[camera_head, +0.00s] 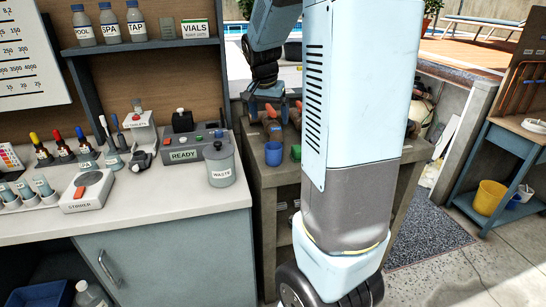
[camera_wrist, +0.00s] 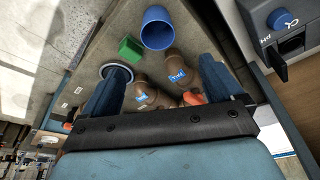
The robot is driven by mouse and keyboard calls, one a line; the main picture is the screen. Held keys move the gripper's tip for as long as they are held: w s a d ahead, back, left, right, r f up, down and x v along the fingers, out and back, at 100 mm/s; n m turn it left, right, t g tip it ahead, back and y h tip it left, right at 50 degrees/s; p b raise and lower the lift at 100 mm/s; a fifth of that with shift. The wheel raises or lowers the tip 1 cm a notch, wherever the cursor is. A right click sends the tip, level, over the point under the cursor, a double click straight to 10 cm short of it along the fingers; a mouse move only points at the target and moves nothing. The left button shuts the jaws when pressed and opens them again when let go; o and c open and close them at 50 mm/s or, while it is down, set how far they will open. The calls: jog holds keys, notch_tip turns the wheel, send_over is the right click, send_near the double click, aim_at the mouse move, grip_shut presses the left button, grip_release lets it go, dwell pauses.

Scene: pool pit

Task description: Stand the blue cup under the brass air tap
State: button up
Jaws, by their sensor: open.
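The blue cup (camera_head: 274,153) stands near the front of the low bench, with its open mouth up. In the wrist view the cup (camera_wrist: 157,28) is beyond my fingertips, apart from them. Two brown, brass-like fittings with blue labels, a left one (camera_wrist: 143,95) and a right one (camera_wrist: 180,70), show between my fingers; their labels are too small to read, so I cannot tell which is the air tap. One brown fitting (camera_head: 273,130) shows just behind the cup in the head view. My gripper (camera_head: 268,106) is open and empty above the fittings; it also shows in the wrist view (camera_wrist: 160,66).
A green block (camera_wrist: 130,50) is beside the cup. A round dark piece with a pale rim (camera_wrist: 116,72) lies by my left finger, and an orange handle (camera_wrist: 193,97) by the right. The higher counter, with a waste jar (camera_head: 221,165), is to the left. My arm hides the bench's right part.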

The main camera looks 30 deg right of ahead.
send_over(273, 146)
jog(key=s+a, duration=0.2)
jog(key=s, duration=0.1)
notch_tip(273, 146, down, 8)
jog(key=x, duration=0.4)
jog(key=shift+s+a, duration=0.15)
jog(key=shift+f, duration=0.75)
jog(key=c, duration=1.1)
jog(key=shift+c, duration=0.2)
jog(key=shift+r, duration=0.15)
